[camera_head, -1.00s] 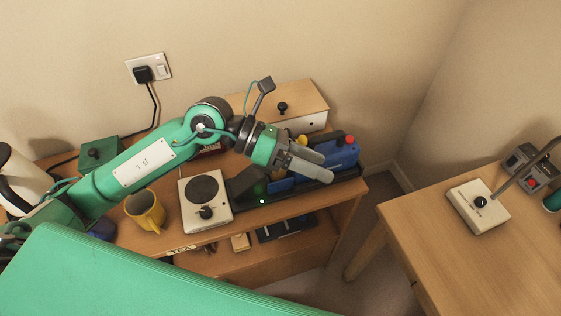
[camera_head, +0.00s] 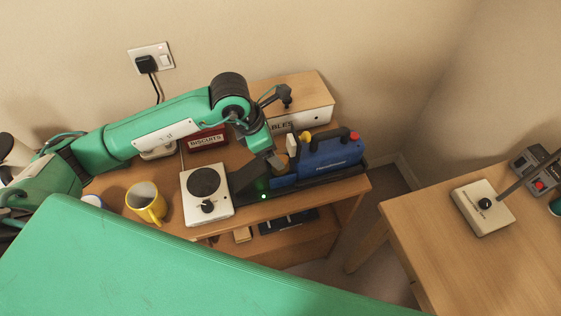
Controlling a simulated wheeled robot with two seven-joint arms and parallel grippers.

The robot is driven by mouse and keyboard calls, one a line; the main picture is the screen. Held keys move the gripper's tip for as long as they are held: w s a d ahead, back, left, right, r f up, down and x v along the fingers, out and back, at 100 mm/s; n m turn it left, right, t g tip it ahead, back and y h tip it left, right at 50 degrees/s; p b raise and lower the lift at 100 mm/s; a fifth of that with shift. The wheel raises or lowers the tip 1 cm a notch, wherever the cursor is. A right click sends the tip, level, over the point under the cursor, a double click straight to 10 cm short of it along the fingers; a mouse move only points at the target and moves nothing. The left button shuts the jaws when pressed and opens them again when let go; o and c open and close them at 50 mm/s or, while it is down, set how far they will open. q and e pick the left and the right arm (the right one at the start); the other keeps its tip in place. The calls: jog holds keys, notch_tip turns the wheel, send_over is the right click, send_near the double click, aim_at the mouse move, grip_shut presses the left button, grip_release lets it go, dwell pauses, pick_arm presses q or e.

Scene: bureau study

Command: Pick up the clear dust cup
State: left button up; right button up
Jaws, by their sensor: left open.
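A blue handheld vacuum (camera_head: 325,158) with a red knob lies in a dark tray at the right end of the wooden sideboard. A dark, sloped piece (camera_head: 252,179) is at its left end. I cannot clearly make out a clear dust cup; it may be part of this dark area or hidden by my gripper. My left gripper (camera_head: 277,163) points down at the vacuum's left end, close above it. Its fingers are small and partly hidden, but it is open. I cannot tell whether it touches anything. My right gripper is not in view.
A white hotplate (camera_head: 206,207) and a yellow mug (camera_head: 146,203) stand left of the vacuum. A red biscuits box (camera_head: 208,138) and a wooden-topped box (camera_head: 290,91) stand behind. A second table (camera_head: 440,250) at right holds a white switch box (camera_head: 484,207).

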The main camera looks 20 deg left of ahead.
aim_at(280, 157)
pick_arm(q)
jog(key=p+x, duration=0.2)
jog(key=x, duration=0.3)
jog(key=shift+w+d+f, duration=0.1)
jog(key=shift+w+f, duration=0.05)
jog(key=shift+f, duration=0.15)
jog(key=shift+d+f, duration=0.1)
jog(key=shift+f, duration=0.15)
jog(key=c, duration=1.1)
jog(key=shift+o, duration=0.2)
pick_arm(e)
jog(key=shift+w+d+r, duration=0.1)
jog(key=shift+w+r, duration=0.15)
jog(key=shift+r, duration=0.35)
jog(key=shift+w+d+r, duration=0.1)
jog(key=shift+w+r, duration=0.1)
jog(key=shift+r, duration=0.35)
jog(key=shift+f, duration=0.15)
